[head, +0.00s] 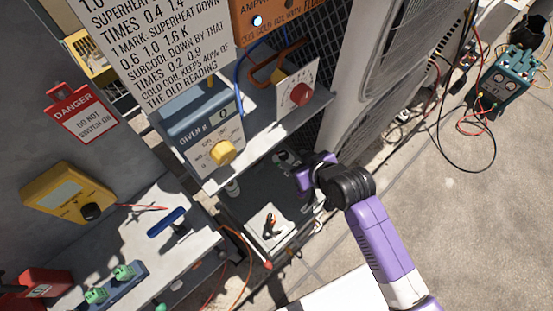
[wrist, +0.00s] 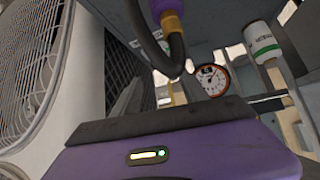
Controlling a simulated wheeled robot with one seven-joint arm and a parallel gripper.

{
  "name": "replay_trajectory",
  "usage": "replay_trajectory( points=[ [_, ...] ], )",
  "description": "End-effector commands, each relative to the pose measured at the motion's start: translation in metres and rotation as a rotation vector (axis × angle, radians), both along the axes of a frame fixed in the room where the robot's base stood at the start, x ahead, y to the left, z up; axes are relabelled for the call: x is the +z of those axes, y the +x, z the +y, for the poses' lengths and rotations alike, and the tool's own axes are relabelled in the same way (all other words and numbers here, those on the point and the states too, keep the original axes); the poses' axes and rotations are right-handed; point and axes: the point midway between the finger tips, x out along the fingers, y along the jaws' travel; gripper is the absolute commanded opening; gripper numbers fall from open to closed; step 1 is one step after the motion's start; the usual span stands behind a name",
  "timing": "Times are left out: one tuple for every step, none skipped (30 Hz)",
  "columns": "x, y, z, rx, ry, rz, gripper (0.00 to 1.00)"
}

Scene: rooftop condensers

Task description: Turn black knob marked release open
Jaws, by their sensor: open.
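I cannot read the word "release" on any knob. A small black knob or lever with some orange (head: 270,226) stands on a pale plate, in the dark recess under the shelf. Another black knob (head: 92,211) is on the yellow meter at the left; its marking is too small to read. My gripper (head: 303,178) is open, with nothing seen in it. It is up and to the right of the pale plate, apart from the small black knob. In the wrist view my purple gripper body fills the bottom, and no black knob shows there.
A red knob (head: 299,94) on a white plate and a blue box with a yellow knob (head: 222,152) sit on the shelf above. A white condenser unit (head: 395,65) stands close on the right. A round gauge (wrist: 212,79) hangs ahead. Open floor lies right.

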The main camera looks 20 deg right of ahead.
Motion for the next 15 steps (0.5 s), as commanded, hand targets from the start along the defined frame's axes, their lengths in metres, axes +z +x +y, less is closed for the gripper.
replay_trajectory(
  points=[
    [-0.003,0.004,0.000,0.000,0.000,-0.001,0.52],
    [-0.005,0.007,0.001,0.000,0.000,-0.001,0.52],
    [-0.009,0.010,0.002,0.001,0.000,-0.001,0.52],
    [-0.012,0.013,0.002,0.001,0.000,0.000,0.52],
    [-0.016,0.017,0.003,0.001,0.000,0.000,0.52],
    [-0.020,0.022,0.003,0.001,0.000,-0.001,0.52],
    [-0.024,0.025,0.004,0.001,0.000,-0.001,0.52],
    [-0.027,0.028,0.004,0.001,0.001,0.000,0.52],
    [-0.031,0.033,0.005,0.001,0.001,-0.001,0.52],
    [-0.034,0.035,0.005,0.001,0.001,-0.001,0.52],
    [-0.037,0.038,0.005,0.001,0.001,-0.001,0.52],
    [-0.040,0.042,0.006,0.001,0.001,-0.001,0.52],
    [-0.043,0.044,0.006,0.001,0.001,-0.001,0.52],
    [-0.045,0.046,0.007,0.001,0.001,-0.001,0.52],
    [-0.047,0.048,0.007,0.001,0.000,-0.002,0.52]
  ],
)
